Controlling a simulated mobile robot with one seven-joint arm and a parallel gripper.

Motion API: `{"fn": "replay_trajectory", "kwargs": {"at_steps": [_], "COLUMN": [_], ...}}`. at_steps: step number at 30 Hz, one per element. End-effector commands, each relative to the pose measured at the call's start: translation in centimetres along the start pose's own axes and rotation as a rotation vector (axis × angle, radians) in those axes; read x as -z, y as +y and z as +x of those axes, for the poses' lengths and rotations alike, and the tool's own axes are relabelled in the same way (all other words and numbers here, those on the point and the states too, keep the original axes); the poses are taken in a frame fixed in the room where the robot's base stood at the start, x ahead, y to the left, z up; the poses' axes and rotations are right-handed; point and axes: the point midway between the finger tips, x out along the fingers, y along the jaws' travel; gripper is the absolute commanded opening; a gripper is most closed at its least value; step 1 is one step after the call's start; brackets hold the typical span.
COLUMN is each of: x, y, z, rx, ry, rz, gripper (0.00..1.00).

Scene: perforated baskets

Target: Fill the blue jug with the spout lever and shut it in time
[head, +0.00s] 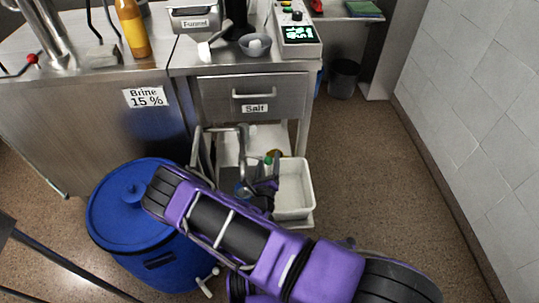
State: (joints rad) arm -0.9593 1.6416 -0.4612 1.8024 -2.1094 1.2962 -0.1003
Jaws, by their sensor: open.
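A large blue lidded barrel (125,205) stands on the floor at lower left. A pale spout tap with a lever (207,281) sticks out near its lower right side, partly beside my arm. My purple and black arm crosses the foreground and covers much of the space right of the barrel. A dark purple and black end piece behind it, by the low shelf, looks like my gripper (263,194); it is small and partly covered, and appears open with nothing clearly held. A small blue patch (242,189) shows beside it; I cannot tell whether this is the jug.
A white bin (294,188) stands on the low shelf under the salt drawer (254,97). The steel counter (80,78) holds an orange bottle (132,28), a grey bowl (255,44) and a scale (298,34). Floor is free at right, up to the tiled wall.

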Motion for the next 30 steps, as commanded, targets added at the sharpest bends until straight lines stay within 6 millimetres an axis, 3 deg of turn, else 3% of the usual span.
{"fn": "replay_trajectory", "kwargs": {"at_steps": [6,17,29,30], "x": [0.0,0.0,-0.1,-0.1], "y": [0.0,0.0,-0.1,-0.1], "z": [2.7,3.2,3.3,3.3], "rx": [0.001,0.0,0.002,0.003], "ry": [0.0,0.001,-0.001,-0.001], "rz": [0.002,0.001,0.001,0.001], "gripper": [0.7,0.7,0.01,0.0]}}
